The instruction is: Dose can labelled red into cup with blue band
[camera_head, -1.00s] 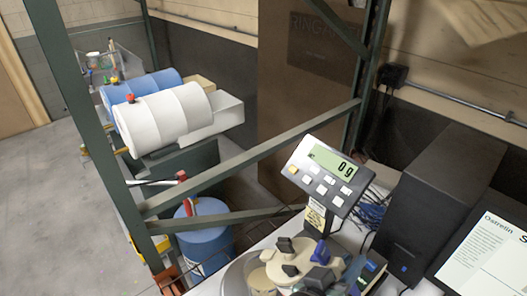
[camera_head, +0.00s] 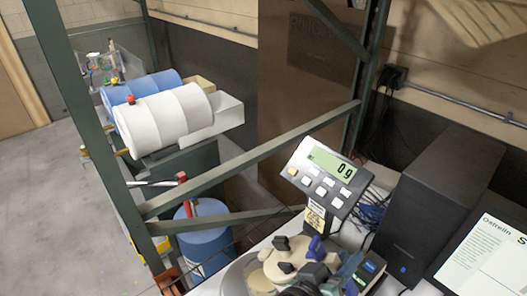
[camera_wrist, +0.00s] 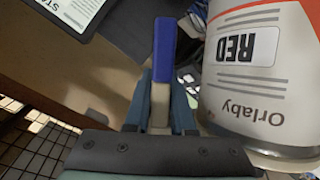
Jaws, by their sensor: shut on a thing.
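A white can with a "RED" label and the name Orlaby (camera_wrist: 258,70) stands at the right of the wrist view, beside my gripper. My gripper (camera_wrist: 160,105) has its teal fingers shut on a blue-tipped beige lever (camera_wrist: 163,45). In the head view a blue lever (camera_head: 317,247) stands among black knobs on a cream round lid (camera_head: 270,265) at the bottom edge; part of my gripper is there too. A scale display (camera_head: 330,175) reads 0 g. I cannot see a cup with a blue band in either view.
A black box (camera_head: 440,205) and a screen (camera_head: 490,260) stand at the right. A green metal frame (camera_head: 250,160) crosses in front of a white drum (camera_head: 165,120) and a blue barrel (camera_head: 205,240). Cables lie behind the display.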

